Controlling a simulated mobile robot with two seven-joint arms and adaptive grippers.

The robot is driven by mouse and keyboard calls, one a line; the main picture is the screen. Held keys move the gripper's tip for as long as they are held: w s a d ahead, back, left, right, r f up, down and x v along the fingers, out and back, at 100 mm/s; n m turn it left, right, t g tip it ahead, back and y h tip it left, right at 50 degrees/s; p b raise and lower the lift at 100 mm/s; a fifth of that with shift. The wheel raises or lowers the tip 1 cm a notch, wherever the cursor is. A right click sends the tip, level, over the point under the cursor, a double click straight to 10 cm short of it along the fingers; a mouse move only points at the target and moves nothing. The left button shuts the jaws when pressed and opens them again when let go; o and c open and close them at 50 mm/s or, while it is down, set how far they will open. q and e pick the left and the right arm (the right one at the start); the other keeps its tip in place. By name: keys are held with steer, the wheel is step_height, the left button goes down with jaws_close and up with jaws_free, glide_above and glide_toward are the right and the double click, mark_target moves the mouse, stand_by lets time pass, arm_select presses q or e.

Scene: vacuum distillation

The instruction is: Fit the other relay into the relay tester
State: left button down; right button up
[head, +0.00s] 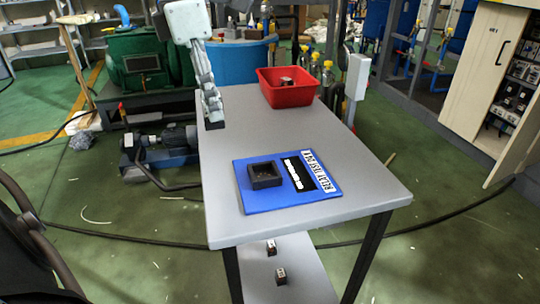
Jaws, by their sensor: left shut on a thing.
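My left gripper (212,108) hangs over the left edge of the grey table, above and behind the relay tester. It is shut on a small dark thing at its tips, taken to be a relay, mostly hidden by the fingers. The relay tester (264,174) is a dark open-topped box on a blue mat (262,202), beside a black strip and a label reading "RELAY TEST ONLY". I cannot make out what is inside the box. A small dark relay-like block (287,82) sits in the red bin. My right gripper is not in view.
The red bin (291,97) stands at the table's back right. Two small dark blocks (271,247) lie on the lower shelf (306,276). The grey tabletop (235,130) is bare between gripper and mat. Green machinery stands behind left, an open cabinet at right.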

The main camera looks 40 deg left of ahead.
arm_select(q)
steer(key=d+f, duration=0.1)
steer(key=d, duration=0.1)
steer(key=w+d+f, duration=0.1)
steer(key=d+f, duration=0.1)
steer(key=d, duration=0.1)
steer(key=w+d+f, duration=0.1)
steer(key=d+f, duration=0.1)
steer(key=d, duration=0.1)
steer(key=shift+w, duration=0.2)
steer(key=shift+d+f, duration=0.2)
steer(key=shift+w+f, duration=0.1)
steer(key=shift+f, duration=0.1)
step_height(320, 180, down, 3)
steer(key=shift+f, duration=0.3)
steer(key=c, duration=1.3)
jaws_free()
steer(key=shift+c, duration=0.2)
steer(key=shift+o, duration=0.8)
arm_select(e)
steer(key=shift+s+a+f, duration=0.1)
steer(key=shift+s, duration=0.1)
